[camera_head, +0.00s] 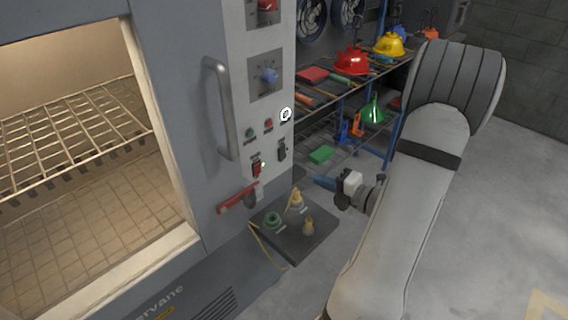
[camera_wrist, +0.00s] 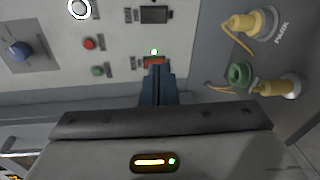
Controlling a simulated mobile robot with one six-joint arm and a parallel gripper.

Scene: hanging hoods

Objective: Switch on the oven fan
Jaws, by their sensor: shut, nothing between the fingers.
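The oven's pale control panel (camera_head: 262,95) stands right of the oven opening. Low on it are a red rocker switch (camera_head: 257,166) and a black rocker switch (camera_head: 282,150). In the wrist view the red switch (camera_wrist: 154,62) has a lit green lamp (camera_wrist: 154,51) beside it, and the black switch (camera_wrist: 154,14) is farther off. The labels are too small to read, so I cannot tell which switch is the fan's. My gripper (camera_head: 318,180) is shut and empty. In the wrist view its blue fingertips (camera_wrist: 157,70) overlap the red switch's edge; contact cannot be told.
A vertical door handle (camera_head: 222,108) is left of the panel. A blue knob (camera_head: 269,76) and small green and red buttons are above the switches. A red-handled lever (camera_head: 238,198) and a dark ledge (camera_head: 293,240) with several plugs are below.

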